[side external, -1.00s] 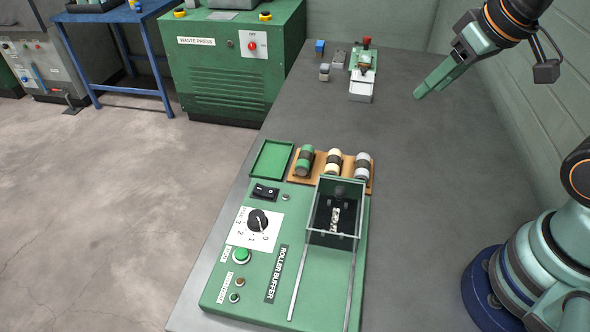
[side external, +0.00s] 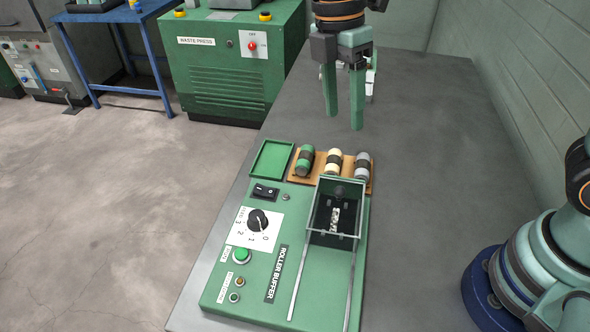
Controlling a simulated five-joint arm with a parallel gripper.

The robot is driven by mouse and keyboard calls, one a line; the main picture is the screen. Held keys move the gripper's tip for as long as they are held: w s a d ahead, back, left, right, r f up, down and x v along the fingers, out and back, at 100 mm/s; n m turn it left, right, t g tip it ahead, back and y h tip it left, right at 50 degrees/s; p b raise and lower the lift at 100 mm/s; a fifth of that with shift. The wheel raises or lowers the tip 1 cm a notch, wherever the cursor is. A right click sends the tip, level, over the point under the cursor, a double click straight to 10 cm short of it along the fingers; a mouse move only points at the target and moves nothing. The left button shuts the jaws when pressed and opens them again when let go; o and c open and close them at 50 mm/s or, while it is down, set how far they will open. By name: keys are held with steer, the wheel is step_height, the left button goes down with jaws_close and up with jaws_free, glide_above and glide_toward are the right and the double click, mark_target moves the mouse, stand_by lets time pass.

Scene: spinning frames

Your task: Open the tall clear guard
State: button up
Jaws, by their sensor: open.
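The tall clear guard (side external: 347,190) is a see-through box with pale edges on the right part of the green roller buffer panel (side external: 225,290). It stands over a dark recess with a small metal part (side external: 335,217) inside. Two pale rails run from it toward the near edge of the panel. My gripper (side external: 344,122) points down above the table, beyond the guard and the rollers in the picture. Its two fingers are apart with nothing between them. It is clear of the guard.
A wooden rack (side external: 319,178) with three rollers lies just behind the guard, beside an empty green tray (side external: 271,160). The panel carries a black dial (side external: 258,220), a rocker switch (side external: 264,192) and a green button (side external: 242,256). The table (side external: 450,180) is bare to the right.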

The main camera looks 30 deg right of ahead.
mark_target(339, 187)
steer(key=s+f+n, duration=0.1)
steer(key=f, duration=0.3)
steer(key=s+a+f+n, duration=0.1)
steer(key=f, duration=0.4)
steer(key=s+f+n+g, duration=0.1)
steer(key=f, duration=0.3)
steer(key=shift+a+f+h, duration=0.15)
steer(key=shift+a+h, duration=0.15)
steer(key=shift+a, duration=0.05)
jaws_close()
stand_by(1.0)
